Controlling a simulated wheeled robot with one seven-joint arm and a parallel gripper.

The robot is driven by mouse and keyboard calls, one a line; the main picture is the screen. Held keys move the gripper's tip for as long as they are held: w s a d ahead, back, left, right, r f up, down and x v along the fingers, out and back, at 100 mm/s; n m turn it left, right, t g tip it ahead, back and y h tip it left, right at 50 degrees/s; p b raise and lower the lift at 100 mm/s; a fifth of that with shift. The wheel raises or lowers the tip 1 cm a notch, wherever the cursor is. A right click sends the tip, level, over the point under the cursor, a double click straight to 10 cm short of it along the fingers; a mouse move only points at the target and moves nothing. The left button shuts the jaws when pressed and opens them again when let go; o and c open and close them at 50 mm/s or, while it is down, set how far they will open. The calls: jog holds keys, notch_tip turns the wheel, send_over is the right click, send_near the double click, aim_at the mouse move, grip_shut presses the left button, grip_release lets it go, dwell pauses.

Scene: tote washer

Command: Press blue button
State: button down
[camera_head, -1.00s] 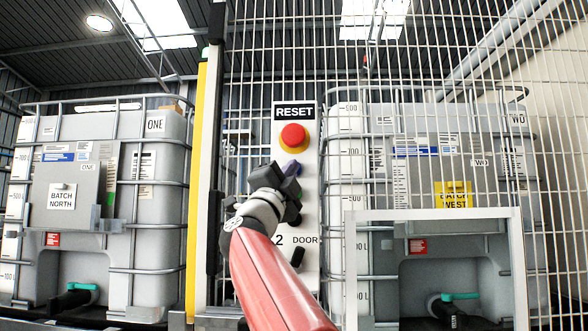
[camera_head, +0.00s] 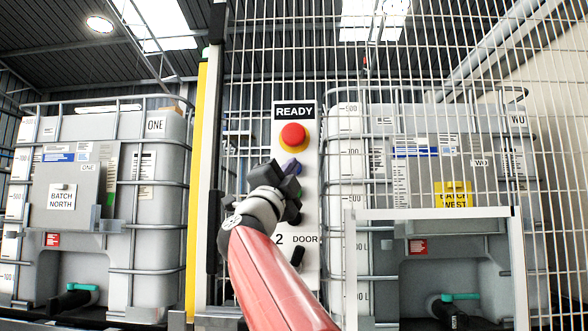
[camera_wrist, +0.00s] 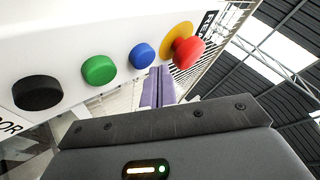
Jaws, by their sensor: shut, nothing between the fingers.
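The blue button (camera_wrist: 142,55) sits on the white control panel (camera_wrist: 75,35) in the wrist view, between a green button (camera_wrist: 98,69) and a red mushroom button (camera_wrist: 188,50). My gripper (camera_wrist: 159,70) is shut and empty, its purple fingers together. Their tips show just beside the blue button, toward the red one; I see no clear contact. In the head view, my gripper (camera_head: 290,172) is in front of the panel, below the red button (camera_head: 293,135), and hides much of the button column.
A black button (camera_wrist: 38,92) is at the far end of the row. A wire mesh fence (camera_head: 420,60) stands around the panel, with a yellow post (camera_head: 197,190) to the left. Large caged tanks stand left (camera_head: 150,190) and right (camera_head: 355,140) behind.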

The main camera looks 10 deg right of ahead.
jog(key=shift+s, duration=0.1)
jog(key=shift+s+a+b, duration=0.3)
jog(key=shift+s+b, duration=0.05)
jog(key=shift+s, duration=0.55)
jog(key=shift+s+a+b, duration=0.35)
jog(key=shift+s+b, duration=0.05)
jog(key=shift+s, duration=0.55)
jog(key=shift+s+a+b, duration=0.3)
jog(key=shift+s+b, duration=0.05)
jog(key=shift+s, duration=0.55)
jog(key=s+a+f+n+g+y, duration=0.1)
jog(key=s+a+f+n+y, duration=0.15)
jog(key=f+n+y, duration=0.95)
jog(key=s+a+f+n+g+y, duration=0.1)
jog(key=s+a+f+n+y, duration=0.15)
jog(key=f+n+y, duration=0.95)
jog(key=s+d+f+g+h, duration=0.2)
jog(key=s+f+g, duration=0.2)
jog(key=s+f, duration=0.3)
jog(key=s+d+f+g+h, duration=0.2)
jog(key=s+f+g, duration=0.2)
jog(key=f, duration=1.2)
jog(key=s+d+f+g+h, duration=0.2)
jog(key=s+f+g, duration=0.2)
jog(key=s+f, duration=0.6)
notch_tip(320, 180, down, 2)
jog(key=shift+d+f+h, duration=0.15)
jog(key=shift+d+h, duration=0.15)
jog(key=shift+h, duration=0.1)
